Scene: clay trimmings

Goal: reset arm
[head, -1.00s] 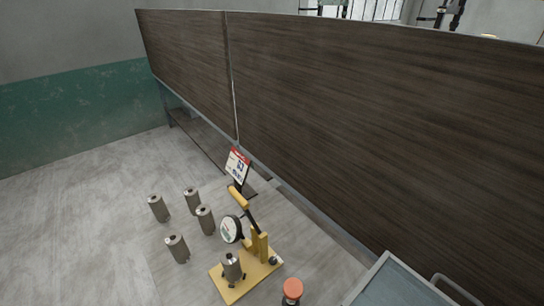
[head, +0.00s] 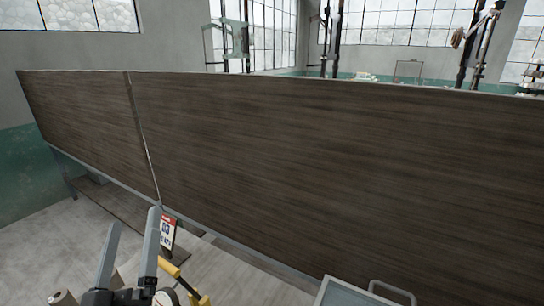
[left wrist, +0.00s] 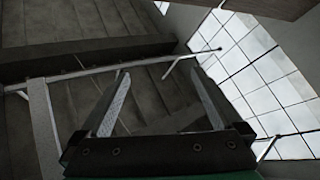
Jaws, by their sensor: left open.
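My left gripper (head: 134,218) rises at the lower left of the head view, its two grey fingers pointing up and apart with nothing between them. In the left wrist view the same open gripper (left wrist: 158,75) shows two spread fingers, also empty, against a dark stepped surface and a gridded window. In the head view it stands in front of the wood panel's lower part, beside the small sign, and hides part of the floor behind it. My right gripper is in neither view.
A long dark wood panel (head: 300,160) spans the head view. A small red-and-white sign (head: 167,233), a yellow-handled device with a dial (head: 165,298) and a metal cylinder (head: 62,298) are near the gripper. A grey-blue tray (head: 345,293) lies lower right.

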